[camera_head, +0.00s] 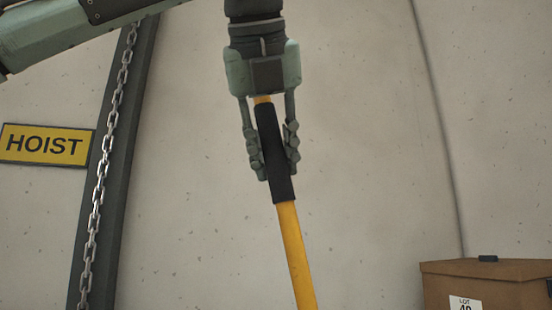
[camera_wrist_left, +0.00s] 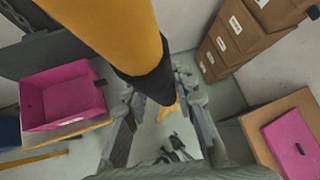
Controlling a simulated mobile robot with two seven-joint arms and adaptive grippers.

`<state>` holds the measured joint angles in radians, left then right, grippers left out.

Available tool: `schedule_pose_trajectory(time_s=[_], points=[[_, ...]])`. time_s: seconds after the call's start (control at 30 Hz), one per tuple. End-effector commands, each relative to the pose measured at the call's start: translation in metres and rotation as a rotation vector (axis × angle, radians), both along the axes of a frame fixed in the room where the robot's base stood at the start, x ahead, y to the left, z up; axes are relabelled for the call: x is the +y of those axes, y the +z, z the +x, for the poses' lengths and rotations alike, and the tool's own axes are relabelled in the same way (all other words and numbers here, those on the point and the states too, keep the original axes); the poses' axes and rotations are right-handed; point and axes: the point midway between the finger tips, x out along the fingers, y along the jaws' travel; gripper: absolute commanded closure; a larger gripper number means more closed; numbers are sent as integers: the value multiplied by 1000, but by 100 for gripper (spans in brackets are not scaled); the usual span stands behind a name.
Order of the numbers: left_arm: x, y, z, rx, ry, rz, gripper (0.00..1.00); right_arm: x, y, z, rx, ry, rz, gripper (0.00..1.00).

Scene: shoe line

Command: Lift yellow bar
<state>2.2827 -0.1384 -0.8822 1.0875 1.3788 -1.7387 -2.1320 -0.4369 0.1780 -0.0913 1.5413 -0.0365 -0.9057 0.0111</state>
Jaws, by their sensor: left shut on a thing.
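The yellow bar (camera_head: 297,255) with a black grip sleeve (camera_head: 276,155) hangs down in the head view, its lower end leaning right and leaving the picture. My left gripper (camera_head: 274,170) comes from above, pointing down, and is shut on the black sleeve, with a finger on each side. A short yellow end shows above the sleeve, under the palm. In the left wrist view the yellow bar (camera_wrist_left: 105,28) is large at the top, and its black sleeve (camera_wrist_left: 152,80) runs between the fingers. My right gripper is not in view.
A yellow HOIST sign (camera_head: 46,145) and a hanging chain (camera_head: 100,190) on a dark post are at left. A brown box (camera_head: 400,290) stands at lower right. The left wrist view shows a pink bin (camera_wrist_left: 60,97) and several brown boxes (camera_wrist_left: 245,35). Pale wall fills the middle.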

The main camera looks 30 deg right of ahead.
Motion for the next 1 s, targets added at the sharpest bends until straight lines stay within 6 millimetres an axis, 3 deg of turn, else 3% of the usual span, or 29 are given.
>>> schedule_pose_trajectory(time_s=[0.4, 0.43, 0.57, 1.0], points=[[0, 0, 0, 0, 0, 3, 100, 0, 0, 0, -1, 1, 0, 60], [0, 0, 0, -1, -1, 4, 70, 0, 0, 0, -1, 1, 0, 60], [0, 0, 0, 0, 0, 3, 54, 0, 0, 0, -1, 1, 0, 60], [5, 8, -6, -2, 1, 2, 52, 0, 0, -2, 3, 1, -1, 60]])
